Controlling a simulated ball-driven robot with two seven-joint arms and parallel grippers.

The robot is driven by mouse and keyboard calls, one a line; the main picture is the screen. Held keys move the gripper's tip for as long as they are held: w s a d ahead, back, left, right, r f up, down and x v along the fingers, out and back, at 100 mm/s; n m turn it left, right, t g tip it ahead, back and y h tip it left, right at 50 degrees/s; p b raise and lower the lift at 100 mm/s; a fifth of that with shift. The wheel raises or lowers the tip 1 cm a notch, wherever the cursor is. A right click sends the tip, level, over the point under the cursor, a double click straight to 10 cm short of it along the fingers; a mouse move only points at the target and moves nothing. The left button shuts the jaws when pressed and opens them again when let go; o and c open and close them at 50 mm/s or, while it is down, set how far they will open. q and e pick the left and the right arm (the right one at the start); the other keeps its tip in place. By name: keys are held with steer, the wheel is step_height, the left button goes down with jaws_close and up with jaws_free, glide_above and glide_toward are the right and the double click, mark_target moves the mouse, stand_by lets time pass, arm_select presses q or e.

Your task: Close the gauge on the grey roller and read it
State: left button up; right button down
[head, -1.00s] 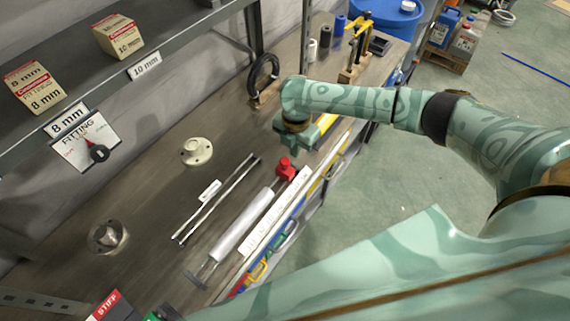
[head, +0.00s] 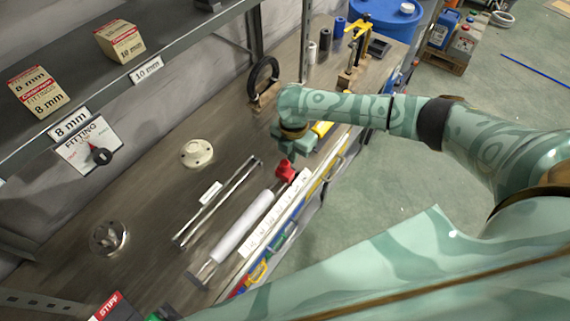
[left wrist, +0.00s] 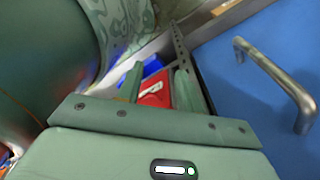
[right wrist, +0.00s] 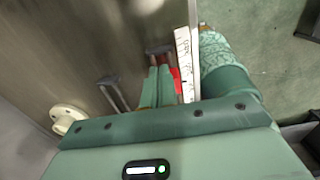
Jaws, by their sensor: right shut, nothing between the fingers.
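The pale grey roller (head: 243,226) lies along the bench in the gauge, between a dark end piece (head: 200,276) and a red slider (head: 286,171). A white scale strip (head: 262,232) runs beside it. My right gripper (head: 291,157) is shut and empty, pointing down at the red slider; I cannot tell if they touch. In the right wrist view the shut fingers (right wrist: 157,86) partly cover the red slider (right wrist: 176,78), with the scale (right wrist: 184,55) to their right. My left gripper (left wrist: 160,85) is open and empty, out of the head view, with a red thing beyond its fingers.
Two thin metal rails (head: 217,203) lie beside the roller. A cream round flange (head: 196,153) and a metal dome (head: 109,237) stand on the bench. A black ring (head: 263,79) stands farther back. A shelf with boxes (head: 38,90) overhangs the left side.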

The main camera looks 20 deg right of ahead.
steer(key=shift+s+a+p, duration=0.5)
steer(key=shift+a+p, duration=0.3)
steer(key=shift+a, duration=0.05)
steer(key=shift+s+a+p, duration=0.4)
steer(key=shift+a+p, duration=0.2)
steer(key=shift+a, duration=0.05)
steer(key=shift+s+a+p, duration=0.35)
steer(key=shift+a+p, duration=0.25)
steer(key=shift+a, duration=0.05)
steer(key=shift+s+a, duration=0.1)
steer(key=shift+a, duration=0.05)
steer(key=shift+s+a+p, duration=0.2)
steer(key=shift+a+p, duration=0.2)
steer(key=shift+p, duration=0.1)
steer(key=shift+s+a+p, duration=0.5)
steer(key=shift+a+p, duration=0.05)
steer(key=shift+a, duration=0.3)
